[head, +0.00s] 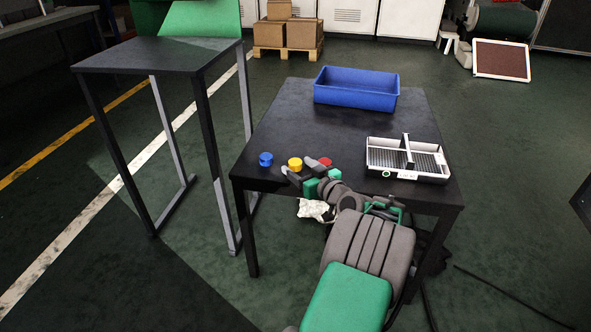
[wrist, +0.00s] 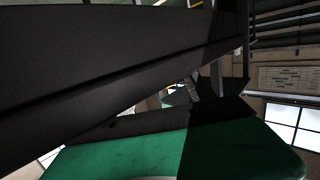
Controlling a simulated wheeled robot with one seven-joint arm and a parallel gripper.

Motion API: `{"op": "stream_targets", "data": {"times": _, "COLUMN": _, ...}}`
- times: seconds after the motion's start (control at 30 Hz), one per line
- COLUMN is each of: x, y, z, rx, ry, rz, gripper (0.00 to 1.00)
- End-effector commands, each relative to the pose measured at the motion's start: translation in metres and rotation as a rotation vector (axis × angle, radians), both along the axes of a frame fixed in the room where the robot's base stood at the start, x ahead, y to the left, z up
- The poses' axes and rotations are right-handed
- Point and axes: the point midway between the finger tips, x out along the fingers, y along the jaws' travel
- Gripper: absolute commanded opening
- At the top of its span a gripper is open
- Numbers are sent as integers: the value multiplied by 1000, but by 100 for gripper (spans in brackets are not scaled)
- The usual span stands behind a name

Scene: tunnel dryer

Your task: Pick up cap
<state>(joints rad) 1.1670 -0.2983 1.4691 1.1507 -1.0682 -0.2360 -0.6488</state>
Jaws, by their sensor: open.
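Three small caps stand in a row near the front edge of the black table: a blue cap (head: 266,159) on the left, a yellow cap (head: 295,163) in the middle and a red cap (head: 325,162) on the right. My gripper (head: 296,167) is open, with its grey fingers at the yellow cap, one to each side in the head view. I cannot tell whether they touch it. The red cap is just right of the far finger, partly hidden. In the wrist view no cap can be made out.
A blue bin (head: 357,100) stands at the back of the black table (head: 285,115). A white divided tray (head: 436,178) lies at its right. A taller dark table (head: 155,56) is at left. Crumpled white material (head: 312,209) shows below the front edge. The table's middle is clear.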

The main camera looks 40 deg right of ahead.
Motion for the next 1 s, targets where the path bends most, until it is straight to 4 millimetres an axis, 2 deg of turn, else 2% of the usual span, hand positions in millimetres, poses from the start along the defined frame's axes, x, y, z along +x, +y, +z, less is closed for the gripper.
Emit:
{"op": "stream_targets", "data": {"times": 0.17, "x": 0, "y": 0, "z": 1, "rx": 0, "ry": 0, "rz": -1, "gripper": 63}}
{"op": "stream_targets", "data": {"times": 0.9, "x": 0, "y": 0, "z": 0, "rx": 0, "ry": 1, "rz": 0, "gripper": 4}}
{"op": "stream_targets", "data": {"times": 1.0, "x": 0, "y": 0, "z": 0, "rx": 0, "ry": 1, "rz": 0, "gripper": 0}}
